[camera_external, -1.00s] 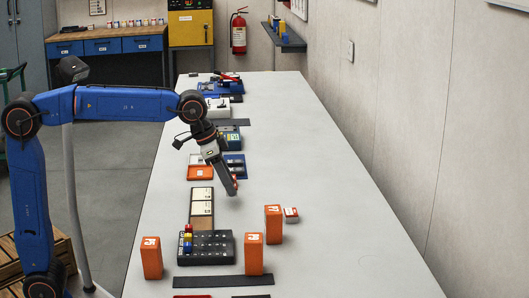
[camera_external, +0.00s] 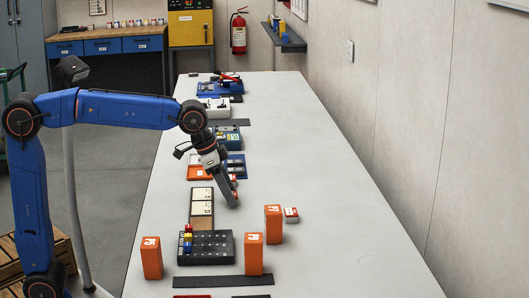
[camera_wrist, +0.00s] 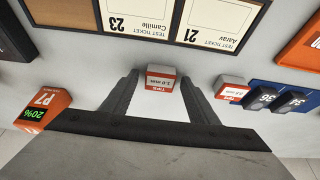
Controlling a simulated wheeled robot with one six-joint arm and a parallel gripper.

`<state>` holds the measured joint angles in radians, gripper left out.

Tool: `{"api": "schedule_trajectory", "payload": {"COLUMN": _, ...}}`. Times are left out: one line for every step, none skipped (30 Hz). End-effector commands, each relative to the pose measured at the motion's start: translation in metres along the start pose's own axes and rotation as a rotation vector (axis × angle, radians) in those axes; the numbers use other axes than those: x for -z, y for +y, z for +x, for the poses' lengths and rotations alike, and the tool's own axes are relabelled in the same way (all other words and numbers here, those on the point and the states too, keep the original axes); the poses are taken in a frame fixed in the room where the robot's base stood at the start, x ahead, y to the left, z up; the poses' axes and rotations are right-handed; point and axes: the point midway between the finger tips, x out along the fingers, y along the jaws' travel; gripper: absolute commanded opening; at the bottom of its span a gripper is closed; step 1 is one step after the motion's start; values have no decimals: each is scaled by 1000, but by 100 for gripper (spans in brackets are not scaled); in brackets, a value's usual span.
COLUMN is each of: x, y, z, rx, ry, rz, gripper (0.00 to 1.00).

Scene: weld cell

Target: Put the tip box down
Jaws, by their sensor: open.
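A small red-and-white tip box (camera_wrist: 160,82), its label upside down in the wrist view, sits between the fingertips of my gripper (camera_wrist: 159,84). The fingers are spread, with a narrow gap seen on each side of the box. Whether the box rests fully on the table is hard to tell. A second, similar tip box (camera_wrist: 232,88) stands to the right in the wrist view.
The ticket board (camera_external: 202,222) lies close left of my gripper. A black rack (camera_external: 215,252) and orange battery packs (camera_external: 274,224) stand nearer the camera. Another red-and-white box (camera_external: 291,214) is beside one pack. The table's right side is clear.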

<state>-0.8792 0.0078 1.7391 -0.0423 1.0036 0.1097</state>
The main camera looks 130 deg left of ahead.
Motion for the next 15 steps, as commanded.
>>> {"api": "schedule_trajectory", "payload": {"x": 1, "y": 0, "z": -2, "rx": 0, "ry": 1, "rz": 0, "gripper": 54}}
{"api": "schedule_trajectory", "payload": {"x": 1, "y": 0, "z": -4, "rx": 0, "ry": 1, "rz": 0, "gripper": 54}}
{"api": "schedule_trajectory", "payload": {"x": 1, "y": 0, "z": -7, "rx": 0, "ry": 1, "rz": 0, "gripper": 54}}
{"api": "schedule_trajectory", "payload": {"x": 1, "y": 0, "z": -10, "rx": 0, "ry": 1, "rz": 0, "gripper": 54}}
{"api": "schedule_trajectory", "payload": {"x": 1, "y": 0, "z": -14, "rx": 0, "ry": 2, "rz": 0, "gripper": 54}}
{"api": "schedule_trajectory", "payload": {"x": 1, "y": 0, "z": -20, "rx": 0, "ry": 3, "rz": 0, "gripper": 54}}
{"api": "schedule_trajectory", "payload": {"x": 1, "y": 0, "z": -25, "rx": 0, "ry": 2, "rz": 0, "gripper": 54}}
{"api": "schedule_trajectory", "payload": {"x": 1, "y": 0, "z": -31, "rx": 0, "ry": 3, "rz": 0, "gripper": 54}}
{"api": "schedule_trajectory", "payload": {"x": 2, "y": 0, "z": -39, "rx": 1, "ry": 5, "rz": 0, "gripper": 54}}
{"api": "schedule_trajectory", "payload": {"x": 2, "y": 0, "z": -45, "rx": 1, "ry": 4, "rz": 0, "gripper": 54}}
{"api": "schedule_trajectory", "payload": {"x": 2, "y": 0, "z": -51, "rx": 1, "ry": 3, "rz": 0, "gripper": 54}}
{"api": "schedule_trajectory", "payload": {"x": 2, "y": 0, "z": -59, "rx": 1, "ry": 3, "rz": 0, "gripper": 54}}
{"api": "schedule_trajectory", "payload": {"x": 1, "y": 0, "z": -65, "rx": 1, "ry": 3, "rz": 0, "gripper": 54}}
{"api": "schedule_trajectory", "payload": {"x": 2, "y": 0, "z": -70, "rx": 1, "ry": 4, "rz": 0, "gripper": 54}}
{"api": "schedule_trajectory", "payload": {"x": 1, "y": 0, "z": -78, "rx": 1, "ry": 3, "rz": 0, "gripper": 54}}
